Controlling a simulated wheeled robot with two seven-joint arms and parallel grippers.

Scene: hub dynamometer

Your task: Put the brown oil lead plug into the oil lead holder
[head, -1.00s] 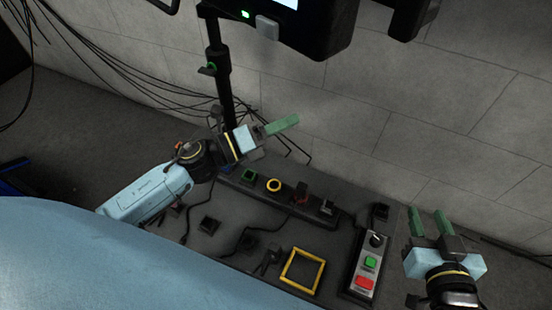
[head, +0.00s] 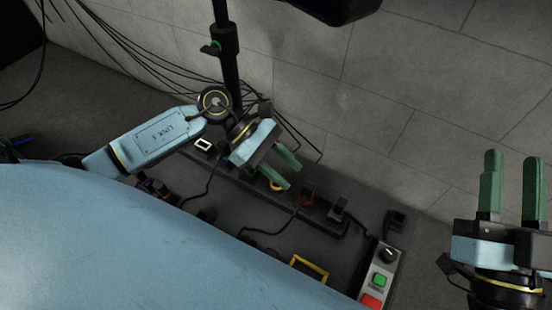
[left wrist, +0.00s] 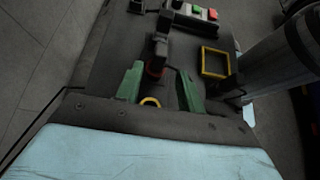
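A black rail (head: 325,222) on the dark bench carries a row of coloured sockets. A reddish-brown piece (head: 306,196) stands on it; I cannot tell whether it is the oil lead plug or a holder. In the left wrist view an orange-brown ring (left wrist: 154,71) shows beneath a black part, ahead of the fingers. A yellow ring (left wrist: 150,102) is between the fingers, nearer the palm. My left gripper (head: 281,167) is open and empty above the rail, near the yellow ring. My right gripper (head: 512,185) is open and empty at far right. The oil lead holder is not clearly identifiable.
A control box (head: 380,279) with green and red buttons stands at the bench's right. A yellow square frame (head: 310,267) lies left of it. Cables run across the bench and behind it. A black post (head: 226,65) rises behind the rail. My blue body hides the near bench.

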